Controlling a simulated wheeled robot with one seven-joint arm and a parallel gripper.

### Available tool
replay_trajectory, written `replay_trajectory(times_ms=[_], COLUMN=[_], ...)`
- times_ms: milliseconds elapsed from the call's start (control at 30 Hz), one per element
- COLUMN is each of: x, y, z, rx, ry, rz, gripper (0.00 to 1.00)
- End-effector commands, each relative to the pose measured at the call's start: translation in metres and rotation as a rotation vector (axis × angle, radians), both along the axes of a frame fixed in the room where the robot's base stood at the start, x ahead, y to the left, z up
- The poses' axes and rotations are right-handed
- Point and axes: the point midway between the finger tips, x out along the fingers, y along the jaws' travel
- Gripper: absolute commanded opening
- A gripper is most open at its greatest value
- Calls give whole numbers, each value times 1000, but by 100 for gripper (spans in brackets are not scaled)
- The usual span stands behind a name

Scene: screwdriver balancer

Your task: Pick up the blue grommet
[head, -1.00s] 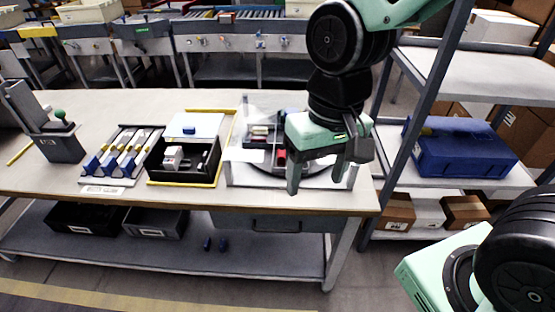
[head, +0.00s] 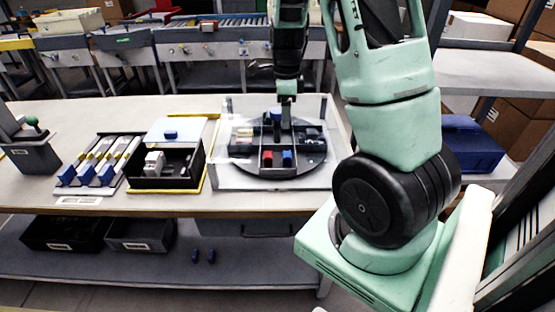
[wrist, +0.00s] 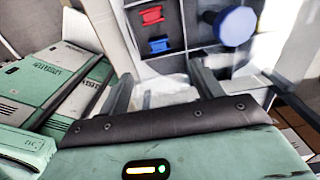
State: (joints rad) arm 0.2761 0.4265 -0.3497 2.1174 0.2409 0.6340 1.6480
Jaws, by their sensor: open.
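The blue grommet (head: 287,158) is a small blue spool-like piece in a front compartment of the round dark divided tray (head: 262,172). It also shows in the wrist view (wrist: 159,45), beside a red grommet (wrist: 151,15). My gripper (head: 286,112) is over the tray, farther back than the blue grommet in the head view, and partly hidden by its own wrist. In the wrist view my gripper (wrist: 162,78) has its two fingers spread and nothing between them. The blue grommet lies beyond the fingertips, not touched.
A blue-topped knob (wrist: 237,25) stands up at the tray's middle. Clear panels (head: 325,110) stand around the tray. A black bin (head: 180,178) with a white part sits to the left. A shelf rack (head: 480,75) stands at the right.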

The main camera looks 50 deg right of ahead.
Motion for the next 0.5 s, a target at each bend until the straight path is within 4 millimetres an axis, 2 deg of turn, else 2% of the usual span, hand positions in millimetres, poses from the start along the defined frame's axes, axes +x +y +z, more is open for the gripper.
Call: replay_trajectory(times_ms=[33, 300, 500], x=[-2, -2, -1], y=[0, 0, 1], z=[-12, -68, -95], rx=[3, 3, 2], ry=[7, 5, 3], rz=[-2, 2, 4], gripper=[65, 65, 65])
